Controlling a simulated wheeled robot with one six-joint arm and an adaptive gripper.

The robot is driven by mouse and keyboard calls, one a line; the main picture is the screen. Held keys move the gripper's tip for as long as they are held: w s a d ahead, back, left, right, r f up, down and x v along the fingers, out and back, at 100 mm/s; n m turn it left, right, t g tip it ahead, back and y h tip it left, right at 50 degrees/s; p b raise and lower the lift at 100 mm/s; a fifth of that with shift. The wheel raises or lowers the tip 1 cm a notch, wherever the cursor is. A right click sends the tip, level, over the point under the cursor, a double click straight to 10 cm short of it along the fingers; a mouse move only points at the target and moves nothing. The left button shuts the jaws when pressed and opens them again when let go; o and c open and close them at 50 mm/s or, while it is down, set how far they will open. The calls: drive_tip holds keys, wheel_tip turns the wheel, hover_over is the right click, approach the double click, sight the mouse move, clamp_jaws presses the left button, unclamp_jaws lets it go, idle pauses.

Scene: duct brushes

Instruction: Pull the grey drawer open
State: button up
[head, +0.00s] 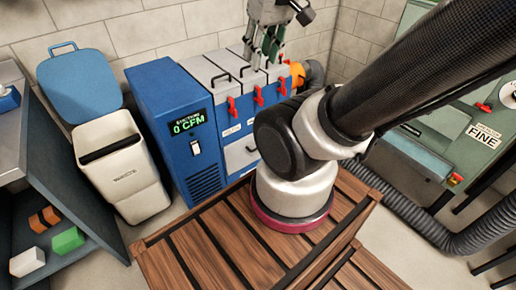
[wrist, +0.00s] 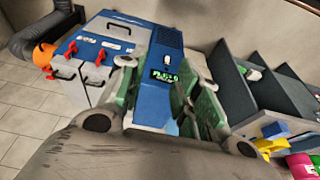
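The grey drawer (head: 240,155) is low on the front of the blue suction machine, below white labels, with a black handle (head: 250,149). It looks closed; my arm hides what lies to its right. In the wrist view, which is turned over, the drawer (wrist: 104,24) is at the upper left with its handle (wrist: 118,28). My gripper (head: 260,56) is above and behind the machine's lidded top, well away from the handle. In the wrist view my gripper (wrist: 163,98) has its green-padded fingers apart with nothing between them.
Red latches (head: 258,95) and handled grey lids stand out on the machine. The blue display cabinet (head: 165,100) reads 0 CFM. A white bin (head: 125,175) is left; a grey hose (head: 440,235) lies right.

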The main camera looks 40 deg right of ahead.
drive_tip(key=w+d+f+g, duration=0.2)
drive_tip(key=d+f, duration=0.5)
drive_tip(key=f, duration=0.5)
drive_tip(key=w+d+f+m+g+y, duration=0.1)
drive_tip(key=w+d+f+g, duration=0.15)
drive_tip(key=d+f, duration=0.7)
drive_tip(key=w+d+f+g, duration=0.2)
drive_tip(key=d+f, duration=0.2)
drive_tip(key=f, duration=1)
wheel_tip(320, 180, down, 38)
drive_tip(key=s+n+t, duration=0.2)
drive_tip(key=n+t, duration=0.4)
drive_tip(key=n, duration=0.1)
drive_tip(key=w+a+f+n+t, duration=0.2)
drive_tip(key=w+f+n+t, duration=0.3)
drive_tip(key=w, duration=0.2)
drive_tip(key=w+d+r+n+t+h, duration=0.2)
drive_tip(key=w+d+r+n+t, duration=0.2)
drive_tip(key=w+r+n+t, duration=0.55)
drive_tip(key=w, duration=0.2)
drive_tip(key=w+r+m+g, duration=0.1)
drive_tip(key=w, duration=0.2)
drive_tip(key=w+m, duration=0.1)
drive_tip(key=w, duration=0.1)
drive_tip(key=shift+w+d+r+g, duration=0.25)
drive_tip(key=shift+w+d+g, duration=0.1)
drive_tip(key=shift+d+g, duration=0.05)
